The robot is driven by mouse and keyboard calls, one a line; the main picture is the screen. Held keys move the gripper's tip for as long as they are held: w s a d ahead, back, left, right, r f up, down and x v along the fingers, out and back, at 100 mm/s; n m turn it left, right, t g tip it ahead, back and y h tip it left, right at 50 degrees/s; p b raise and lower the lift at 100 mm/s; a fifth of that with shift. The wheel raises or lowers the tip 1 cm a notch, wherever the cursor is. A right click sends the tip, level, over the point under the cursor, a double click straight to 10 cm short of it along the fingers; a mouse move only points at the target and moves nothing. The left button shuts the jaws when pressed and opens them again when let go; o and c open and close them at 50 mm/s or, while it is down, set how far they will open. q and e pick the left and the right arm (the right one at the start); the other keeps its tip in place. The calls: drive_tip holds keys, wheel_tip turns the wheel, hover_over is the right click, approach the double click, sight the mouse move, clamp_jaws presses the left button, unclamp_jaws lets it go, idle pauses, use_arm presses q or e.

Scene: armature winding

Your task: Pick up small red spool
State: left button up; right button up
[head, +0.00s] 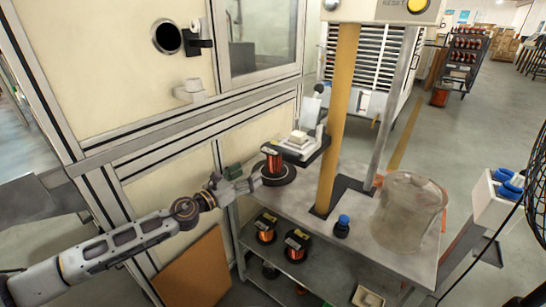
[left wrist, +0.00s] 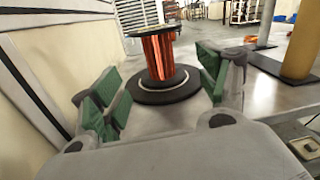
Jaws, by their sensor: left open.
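The small red spool (head: 272,158), wound with copper-red wire between dark flanges, stands upright on a round black base (head: 279,177) at the left end of the table top. It also shows in the left wrist view (left wrist: 158,58), straight ahead, with its black base below it. My left gripper (head: 246,179) is open and empty just left of the spool. In the left wrist view its green-padded fingers (left wrist: 158,80) stand wide apart to either side of the spool, which lies ahead of the palm. I cannot tell whether they touch it. My right gripper is not in view.
A scale-like device (head: 301,146) stands behind the spool. A yellow post (head: 338,120) rises from the table top. A clear cylinder (head: 409,212) and a small blue-topped part (head: 342,226) stand to the right. More spools (head: 296,245) sit on the lower shelf. A cabinet wall (head: 165,190) borders the left.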

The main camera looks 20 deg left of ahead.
use_arm(q)
drive_tip(key=shift+w+a+m+g, duration=0.35)
drive_tip(key=shift+w+m, duration=0.3)
drive_tip(key=shift+m, duration=0.45)
drive_tip(key=shift+s, duration=0.1)
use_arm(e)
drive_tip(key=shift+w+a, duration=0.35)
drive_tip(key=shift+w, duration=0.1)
use_arm(q)
drive_tip(key=shift+r, duration=0.1)
